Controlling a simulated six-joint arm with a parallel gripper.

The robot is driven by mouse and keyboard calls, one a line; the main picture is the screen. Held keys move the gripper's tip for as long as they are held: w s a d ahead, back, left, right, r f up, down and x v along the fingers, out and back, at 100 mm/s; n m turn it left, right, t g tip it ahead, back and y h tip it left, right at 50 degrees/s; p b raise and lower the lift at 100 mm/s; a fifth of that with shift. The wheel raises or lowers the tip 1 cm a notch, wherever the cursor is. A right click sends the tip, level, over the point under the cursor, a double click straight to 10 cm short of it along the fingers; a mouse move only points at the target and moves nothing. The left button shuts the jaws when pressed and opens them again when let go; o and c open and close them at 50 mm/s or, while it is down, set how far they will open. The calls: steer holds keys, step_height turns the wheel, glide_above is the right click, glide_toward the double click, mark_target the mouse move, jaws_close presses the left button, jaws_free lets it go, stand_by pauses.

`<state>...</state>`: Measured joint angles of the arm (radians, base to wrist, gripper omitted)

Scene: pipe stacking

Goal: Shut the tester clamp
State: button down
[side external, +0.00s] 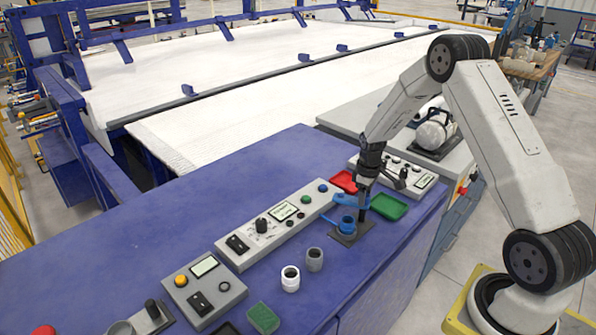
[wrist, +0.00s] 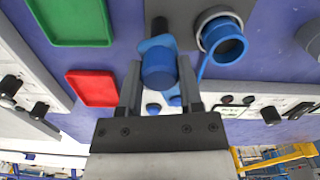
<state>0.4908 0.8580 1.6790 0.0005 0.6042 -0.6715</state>
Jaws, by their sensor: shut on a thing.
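The tester clamp stands on a small dark base plate (side external: 351,232) on the blue bench, with a blue cup-like socket (side external: 347,223) low on it and a blue upper arm (side external: 350,201) raised above. In the wrist view the round blue socket (wrist: 224,42) sits in a grey ring, open toward me. My gripper (side external: 364,184) is at the clamp's upper arm. In the wrist view my gripper (wrist: 158,85) has its two fingers on either side of the blue clamp part (wrist: 158,66), shut on it. The far side of that part is hidden.
A red tray (side external: 344,181) and a green tray (side external: 389,207) lie close to the clamp. A control panel (side external: 275,222) stands left of it. A grey pipe piece (side external: 314,260) and a white one (side external: 290,279) stand in front.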

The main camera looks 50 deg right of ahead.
steer(key=n, duration=1.3)
steer(key=shift+n, duration=0.3)
stand_by(0.3)
steer(key=shift+c, duration=1.3)
jaws_free()
steer(key=shift+r, duration=3.95)
steer(key=shift+a, duration=0.15)
